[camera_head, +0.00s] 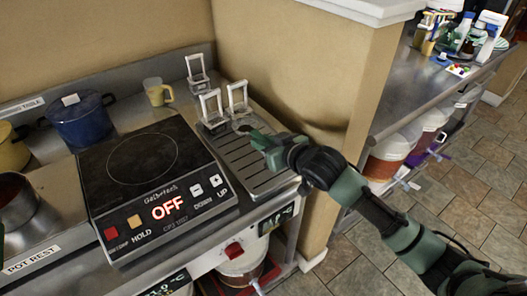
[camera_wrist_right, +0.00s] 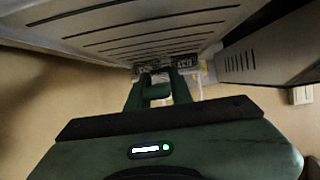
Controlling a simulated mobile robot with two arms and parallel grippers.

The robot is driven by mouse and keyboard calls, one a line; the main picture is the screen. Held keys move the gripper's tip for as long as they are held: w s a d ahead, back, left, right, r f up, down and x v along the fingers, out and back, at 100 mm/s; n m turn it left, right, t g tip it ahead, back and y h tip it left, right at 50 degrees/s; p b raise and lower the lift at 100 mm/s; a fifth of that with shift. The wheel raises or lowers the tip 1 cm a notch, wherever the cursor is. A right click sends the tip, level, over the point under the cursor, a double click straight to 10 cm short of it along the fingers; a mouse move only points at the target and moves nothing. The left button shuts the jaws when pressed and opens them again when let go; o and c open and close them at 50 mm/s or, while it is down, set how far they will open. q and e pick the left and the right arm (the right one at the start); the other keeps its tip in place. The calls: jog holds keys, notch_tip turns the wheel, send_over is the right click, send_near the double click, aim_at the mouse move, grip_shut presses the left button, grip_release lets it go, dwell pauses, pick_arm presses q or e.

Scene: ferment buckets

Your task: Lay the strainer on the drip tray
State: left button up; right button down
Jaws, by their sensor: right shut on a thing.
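The drip tray (camera_head: 237,158) is a slotted metal tray to the right of the cooktop; its slotted surface also shows in the right wrist view (camera_wrist_right: 150,32). My right gripper (camera_head: 262,141) is over the tray's right side, and its fingers (camera_wrist_right: 158,88) show in the right wrist view. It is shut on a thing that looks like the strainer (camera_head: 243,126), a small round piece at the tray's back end. The strainer's handle is mostly hidden by the fingers. I cannot tell whether the strainer touches the tray. My left gripper is not in view.
Metal stands (camera_head: 238,98) rise at the tray's back end. The cooktop (camera_head: 140,185), reading OFF, is left of the tray. A wall corner (camera_head: 318,110) is close on the right.

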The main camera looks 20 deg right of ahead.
jog(key=shift+f, duration=1.8)
jog(key=shift+f, duration=0.1)
jog(key=c, duration=1.3)
grip_release()
jog(key=shift+o, duration=0.2)
jog(key=v, duration=1.2)
jog(key=shift+r+b, duration=0.2)
jog(key=shift+b, duration=0.1)
jog(key=shift+f, duration=0.1)
